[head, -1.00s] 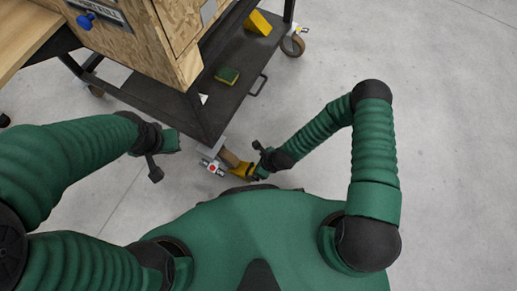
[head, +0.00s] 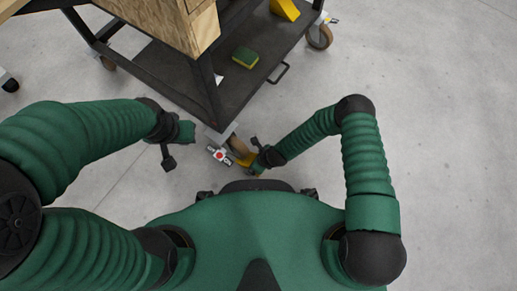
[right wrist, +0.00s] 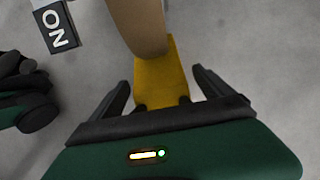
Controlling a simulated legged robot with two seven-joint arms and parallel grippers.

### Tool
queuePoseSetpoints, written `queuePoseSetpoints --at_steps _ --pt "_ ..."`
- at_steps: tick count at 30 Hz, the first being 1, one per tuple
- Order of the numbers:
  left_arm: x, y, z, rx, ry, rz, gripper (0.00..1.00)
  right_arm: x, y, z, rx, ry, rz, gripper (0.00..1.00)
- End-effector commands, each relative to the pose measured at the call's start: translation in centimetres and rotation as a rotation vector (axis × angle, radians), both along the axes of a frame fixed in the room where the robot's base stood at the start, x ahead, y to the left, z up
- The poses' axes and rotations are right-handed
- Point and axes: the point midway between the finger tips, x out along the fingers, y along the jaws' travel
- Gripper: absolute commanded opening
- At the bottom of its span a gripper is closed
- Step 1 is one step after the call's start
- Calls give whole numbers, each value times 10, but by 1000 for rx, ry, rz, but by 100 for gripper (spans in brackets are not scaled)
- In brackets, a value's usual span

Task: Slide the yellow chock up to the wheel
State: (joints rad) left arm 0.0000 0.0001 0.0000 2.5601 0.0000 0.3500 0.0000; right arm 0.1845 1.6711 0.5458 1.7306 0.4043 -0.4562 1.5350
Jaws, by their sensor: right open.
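The yellow chock (right wrist: 162,78) lies on the floor against the near side of the caster wheel (right wrist: 138,22) in the right wrist view; the wheel overlaps its far end. Whether they press together I cannot tell. In the head view, the chock (head: 247,159) shows only partly, beside the wheel (head: 237,145) at the cart's near corner. My right gripper (right wrist: 160,84) is open, with one finger on each side of the chock's near end. It also shows in the head view (head: 259,163). My left gripper (head: 178,146) hangs left of the wheel, apart from it; its fingers are unclear.
A red-and-white caster brake tab (head: 219,155) is beside the wheel; its "ON" label (right wrist: 56,28) shows in the wrist view. The dark cart shelf (head: 235,100) carries a green-yellow sponge (head: 245,58) and another yellow wedge (head: 284,9). Floor to the right is clear.

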Motion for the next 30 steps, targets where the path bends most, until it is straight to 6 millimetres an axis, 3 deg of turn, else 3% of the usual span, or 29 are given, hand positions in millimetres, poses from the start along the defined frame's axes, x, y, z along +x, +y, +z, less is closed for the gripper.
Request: queuePoseSetpoints --at_steps 11,30 --pt "0 0 -4 0 0 0 0 2 3 -6 0 0 0 91" --pt "0 0 -5 0 0 0 0 2 3 -6 0 0 0 8"
